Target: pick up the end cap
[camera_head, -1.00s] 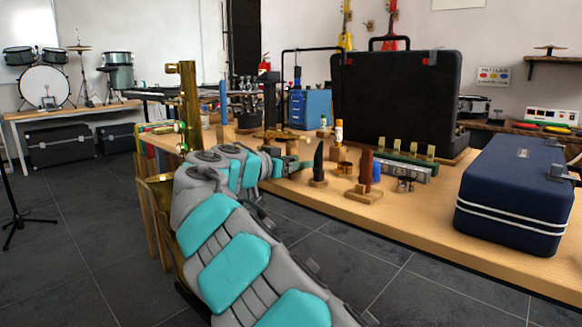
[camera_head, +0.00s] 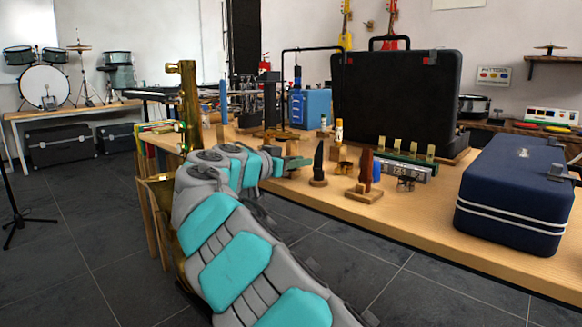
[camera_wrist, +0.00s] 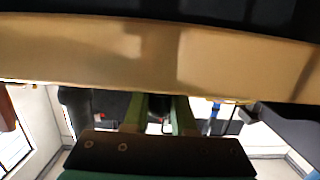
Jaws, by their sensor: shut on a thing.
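My gripper (camera_head: 298,163) is low over the wooden table, left of a black upright piece on a round base (camera_head: 319,165). In the wrist view its two green fingers (camera_wrist: 158,112) are close together with something dark between them. It is shut on that thing, which I take to be the end cap. The end cap's shape is too small and dark to make out, and the head view does not show it clearly. A brown upright piece on a wooden base (camera_head: 366,175) stands farther right.
The wooden table (camera_head: 420,205) carries a large black case (camera_head: 395,100), a navy case (camera_head: 515,195), a blue box (camera_head: 313,108) and a small brass part (camera_head: 344,168). The table's front is clear before the navy case.

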